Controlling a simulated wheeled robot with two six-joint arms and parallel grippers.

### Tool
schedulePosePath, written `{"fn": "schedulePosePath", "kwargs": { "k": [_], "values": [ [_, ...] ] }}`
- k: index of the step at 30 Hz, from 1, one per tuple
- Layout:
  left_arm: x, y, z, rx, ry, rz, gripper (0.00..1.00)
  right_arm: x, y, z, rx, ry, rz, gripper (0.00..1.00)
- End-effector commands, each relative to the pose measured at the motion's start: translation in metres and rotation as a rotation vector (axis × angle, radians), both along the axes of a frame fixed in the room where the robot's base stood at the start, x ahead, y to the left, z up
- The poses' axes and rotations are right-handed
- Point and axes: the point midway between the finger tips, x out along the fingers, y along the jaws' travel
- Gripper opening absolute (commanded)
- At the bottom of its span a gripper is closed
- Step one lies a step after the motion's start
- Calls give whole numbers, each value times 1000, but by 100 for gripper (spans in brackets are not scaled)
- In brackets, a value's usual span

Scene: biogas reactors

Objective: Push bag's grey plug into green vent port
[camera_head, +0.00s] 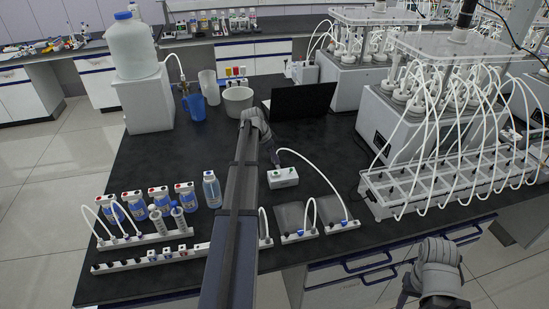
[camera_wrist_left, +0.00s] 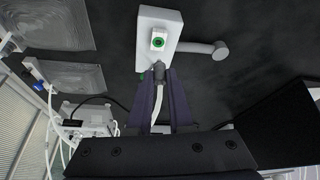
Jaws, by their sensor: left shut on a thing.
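My left gripper (camera_wrist_left: 160,100) is shut on the grey plug (camera_wrist_left: 159,70), which has a white tube trailing back between the fingers. The plug's tip is just short of the green vent port (camera_wrist_left: 158,42) on a white box (camera_wrist_left: 172,22); they look apart. In the head view the white box (camera_head: 283,178) sits on the black bench, just below my left gripper (camera_head: 274,158). The tube arches from the gripper to the grey bag (camera_head: 331,209) at the bench's front. The plug is hidden there. Part of my right arm shows at lower right, but its fingers cannot be made out.
A second grey bag (camera_head: 290,217) lies beside the first. A black laptop-like panel (camera_head: 302,101) stands behind the box. A white tray rack with many tubes (camera_head: 450,185) is to the right. Bottles (camera_head: 212,189) and white racks stand at left. The bench between is clear.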

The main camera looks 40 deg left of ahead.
Motion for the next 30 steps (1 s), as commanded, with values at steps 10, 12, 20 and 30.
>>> {"fn": "schedulePosePath", "kwargs": {
  "k": [10, 12, 20, 30],
  "values": [
    [0, 0, -23, 0, 0, 0, 0, 0, 0, -23, 0, 0, 0, 50],
    [0, 0, -27, 0, 0, 0, 0, 0, 0, -27, 0, 0, 0, 50],
    [0, 0, -31, 0, 0, 0, 0, 0, 0, -31, 0, 0, 0, 50],
    [0, 0, -31, 0, 0, 0, 0, 0, 0, -31, 0, 0, 0, 50]
  ]
}}
